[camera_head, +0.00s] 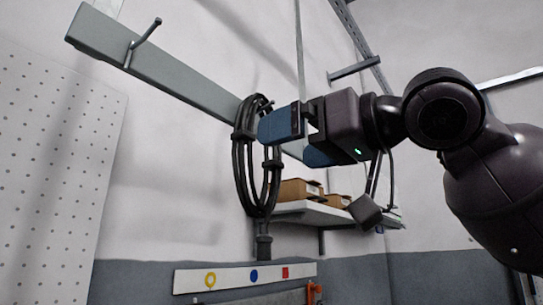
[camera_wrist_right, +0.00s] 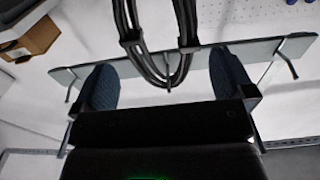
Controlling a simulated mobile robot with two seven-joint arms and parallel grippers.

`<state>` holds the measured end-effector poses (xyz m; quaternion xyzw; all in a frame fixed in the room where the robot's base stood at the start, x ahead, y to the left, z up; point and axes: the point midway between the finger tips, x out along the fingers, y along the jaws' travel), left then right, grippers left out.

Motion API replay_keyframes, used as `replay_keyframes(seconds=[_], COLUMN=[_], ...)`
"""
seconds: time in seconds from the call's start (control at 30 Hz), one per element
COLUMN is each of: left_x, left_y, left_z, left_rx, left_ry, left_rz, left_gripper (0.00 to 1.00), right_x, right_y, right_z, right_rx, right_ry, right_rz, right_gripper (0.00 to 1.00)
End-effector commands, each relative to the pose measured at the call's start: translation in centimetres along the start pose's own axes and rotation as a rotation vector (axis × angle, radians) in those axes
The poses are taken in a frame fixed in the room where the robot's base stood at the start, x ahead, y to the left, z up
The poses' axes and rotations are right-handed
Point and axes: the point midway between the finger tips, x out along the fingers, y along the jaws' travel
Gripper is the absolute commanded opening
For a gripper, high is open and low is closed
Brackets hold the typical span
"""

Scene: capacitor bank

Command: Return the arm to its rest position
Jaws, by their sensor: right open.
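My right arm comes in from the right in the head view. Its right gripper (camera_head: 283,140) has blue finger pads and stands in front of the wall, close to a hanging coil of black cable (camera_head: 241,165). In the right wrist view, the open gripper (camera_wrist_right: 165,85) shows its two blue fingers wide apart. The cable coil (camera_wrist_right: 150,42) shows between and beyond the fingers, and they are not closed on it. Whether any part of the gripper touches the cable cannot be told. My left gripper is not in view.
A grey rail (camera_head: 160,65) with a hook (camera_head: 143,42) runs along the wall behind the coil. A shelf (camera_head: 310,211) with cardboard boxes (camera_head: 300,190) is below my gripper. A white strip with coloured shapes (camera_head: 230,277) is lower down. A pegboard (camera_head: 50,160) is at left.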

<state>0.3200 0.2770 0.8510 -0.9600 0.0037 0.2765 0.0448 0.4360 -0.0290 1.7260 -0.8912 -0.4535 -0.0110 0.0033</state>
Motion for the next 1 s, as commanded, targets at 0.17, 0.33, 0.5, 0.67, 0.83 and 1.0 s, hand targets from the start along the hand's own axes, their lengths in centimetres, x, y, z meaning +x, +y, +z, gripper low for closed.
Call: replay_keyframes(seconds=[0.17, 0.33, 0.5, 0.67, 0.83, 1.0], left_x=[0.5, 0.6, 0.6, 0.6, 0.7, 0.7], left_y=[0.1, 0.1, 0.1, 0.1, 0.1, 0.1], left_z=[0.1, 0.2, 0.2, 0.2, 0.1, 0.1], left_rx=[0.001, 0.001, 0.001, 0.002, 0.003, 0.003], left_ry=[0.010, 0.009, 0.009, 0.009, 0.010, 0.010], left_rz=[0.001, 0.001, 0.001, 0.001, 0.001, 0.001], left_gripper=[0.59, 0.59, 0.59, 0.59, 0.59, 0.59], right_x=[-2.8, -4.1, -4.5, -4.4, -4.5, -4.8], right_y=[0.0, 0.0, 0.0, 0.0, -0.3, -0.1], right_z=[0.1, 0.1, 0.1, 0.0, -0.8, -3.7], right_rx=[-0.001, 0.000, 0.000, -0.005, -0.103, -0.301], right_ry=[0.000, -0.001, -0.002, -0.002, 0.052, 0.226], right_rz=[0.002, 0.000, -0.001, -0.001, -0.014, 0.023], right_gripper=[1.00, 1.00, 1.00, 1.00, 1.00, 1.00])
